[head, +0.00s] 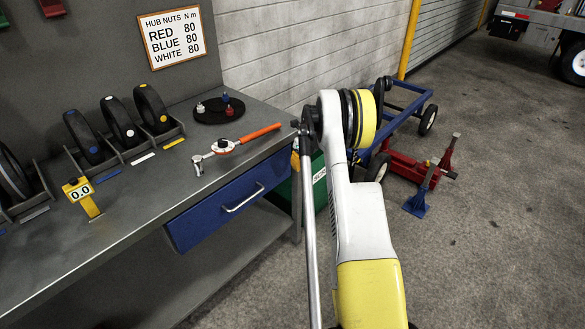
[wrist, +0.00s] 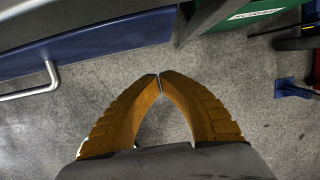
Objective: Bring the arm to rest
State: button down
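My gripper (wrist: 159,77) shows in the wrist view as two orange-brown fingers. Their tips meet or nearly meet, and nothing is held between them. Below the fingers is bare grey concrete floor (wrist: 255,85). In the head view my arm rises in front of the right end of the workbench (head: 150,195), and the gripper itself is hidden there. In the wrist view the bench's blue drawer (wrist: 100,45) with its silver handle lies at upper left, apart from the fingers.
On the bench are upright wheels (head: 150,108), a torque wrench (head: 235,142), a black disc (head: 210,115) with coloured nuts and a yellow gauge (head: 80,195). A green bin (head: 320,185), blue cart (head: 405,105), red jack (head: 408,168) and blue stand (head: 418,204) are near the arm.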

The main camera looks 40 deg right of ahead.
jog(key=p+v, duration=0.2)
jog(key=v, duration=0.5)
jog(key=shift+r+p, duration=0.3)
jog(key=shift+r, duration=0.05)
jog(key=shift+d, duration=0.15)
jog(key=s+a+r+n+t, duration=0.25)
jog(key=a+r+n, duration=1.25)
jog(key=a+r, duration=0.85)
jog(key=s+a+f+n+t, duration=0.1)
jog(key=s+a+n, duration=1.9)
jog(key=s+a, duration=0.2)
jog(key=shift+s+t, duration=0.35)
